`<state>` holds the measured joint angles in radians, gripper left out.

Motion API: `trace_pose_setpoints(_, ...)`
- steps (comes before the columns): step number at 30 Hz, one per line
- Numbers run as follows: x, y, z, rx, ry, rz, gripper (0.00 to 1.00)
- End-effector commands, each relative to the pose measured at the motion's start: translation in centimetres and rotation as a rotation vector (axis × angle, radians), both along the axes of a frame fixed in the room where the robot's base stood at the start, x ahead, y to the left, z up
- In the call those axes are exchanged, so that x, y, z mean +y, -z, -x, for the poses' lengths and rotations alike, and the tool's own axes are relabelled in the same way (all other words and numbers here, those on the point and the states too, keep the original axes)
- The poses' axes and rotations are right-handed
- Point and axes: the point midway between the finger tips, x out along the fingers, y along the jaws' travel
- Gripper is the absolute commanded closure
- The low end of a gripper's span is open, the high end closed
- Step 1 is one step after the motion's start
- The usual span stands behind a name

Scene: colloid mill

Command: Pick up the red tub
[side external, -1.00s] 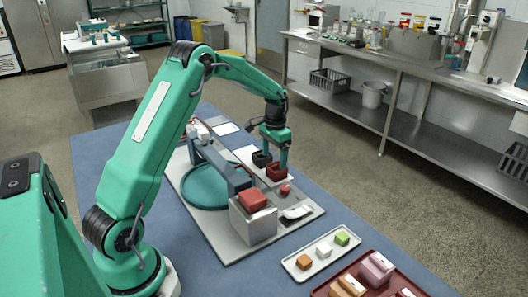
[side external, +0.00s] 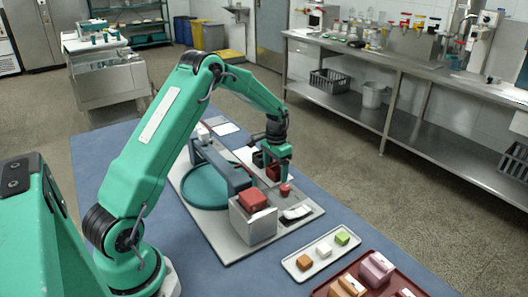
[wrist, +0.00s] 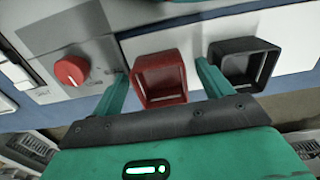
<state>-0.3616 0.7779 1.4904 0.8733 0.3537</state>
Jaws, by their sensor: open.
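The red tub (side external: 273,173) is a small square open-topped container on the light board of the machine. In the wrist view the red tub (wrist: 160,80) lies between my two fingers, with its empty-looking inside facing the camera. My gripper (side external: 276,168) is open and low over the tub, pointing down. In the wrist view one finger of my gripper (wrist: 160,72) is on each side of the tub. The left finger is close to its wall, and I cannot tell whether it touches. In the side view my gripper partly hides the tub.
A black tub (wrist: 243,66) stands just right of the right finger. A red knob (wrist: 71,71) is on the left. A grey box with a red top (side external: 253,201), a teal disc (side external: 205,188) and a white tray of cubes (side external: 300,267) are nearby.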

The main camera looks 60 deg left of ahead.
Motion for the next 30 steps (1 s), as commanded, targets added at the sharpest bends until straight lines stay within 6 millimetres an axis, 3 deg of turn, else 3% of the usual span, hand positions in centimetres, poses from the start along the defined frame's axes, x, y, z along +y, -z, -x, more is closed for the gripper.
trace_pose_setpoints(7,0.0,0.0,0.0,0.0,0.0,0.0,0.22)
trace_pose_setpoints(12,0.0,-0.1,0.0,0.0,0.0,0.0,0.55)
trace_pose_setpoints(15,0.0,-0.1,0.0,0.0,0.0,0.0,0.69)
trace_pose_setpoints(30,0.0,-1.2,-0.1,-0.002,0.0,-0.001,0.69)
